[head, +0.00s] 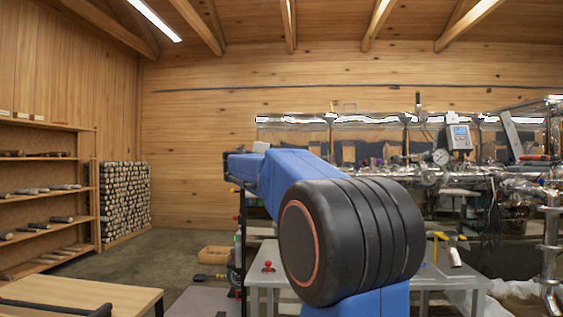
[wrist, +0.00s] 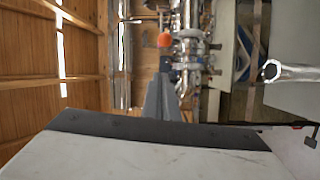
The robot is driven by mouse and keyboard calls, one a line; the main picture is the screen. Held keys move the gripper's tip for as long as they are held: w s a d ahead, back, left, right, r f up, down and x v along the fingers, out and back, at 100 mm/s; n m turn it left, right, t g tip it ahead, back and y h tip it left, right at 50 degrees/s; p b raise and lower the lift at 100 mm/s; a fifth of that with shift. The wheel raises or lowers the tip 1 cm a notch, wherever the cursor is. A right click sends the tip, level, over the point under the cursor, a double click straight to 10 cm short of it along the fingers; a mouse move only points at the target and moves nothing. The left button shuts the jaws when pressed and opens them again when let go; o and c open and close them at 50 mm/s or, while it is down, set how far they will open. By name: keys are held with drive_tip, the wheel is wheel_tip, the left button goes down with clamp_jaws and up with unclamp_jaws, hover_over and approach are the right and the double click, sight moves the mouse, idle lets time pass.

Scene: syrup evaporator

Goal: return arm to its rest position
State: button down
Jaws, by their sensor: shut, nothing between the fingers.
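My blue arm (head: 291,178) with its large black joint (head: 352,240) fills the middle of the head view. It is folded, its upper link running back and to the left. My gripper is not clearly seen in the head view; the arm hides that area. In the wrist view, my gripper (wrist: 161,95) shows as grey fingers beyond a pale and dark housing at the bottom. The fingers are shut and empty.
Steel piping (head: 470,178) runs along the right. A wooden shelf (head: 47,157) and stacked logs (head: 124,200) stand left. The floor (head: 160,252) between is mostly open.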

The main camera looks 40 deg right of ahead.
drive_tip(key=shift+v, duration=1.95)
drive_tip(key=shift+s, duration=0.15)
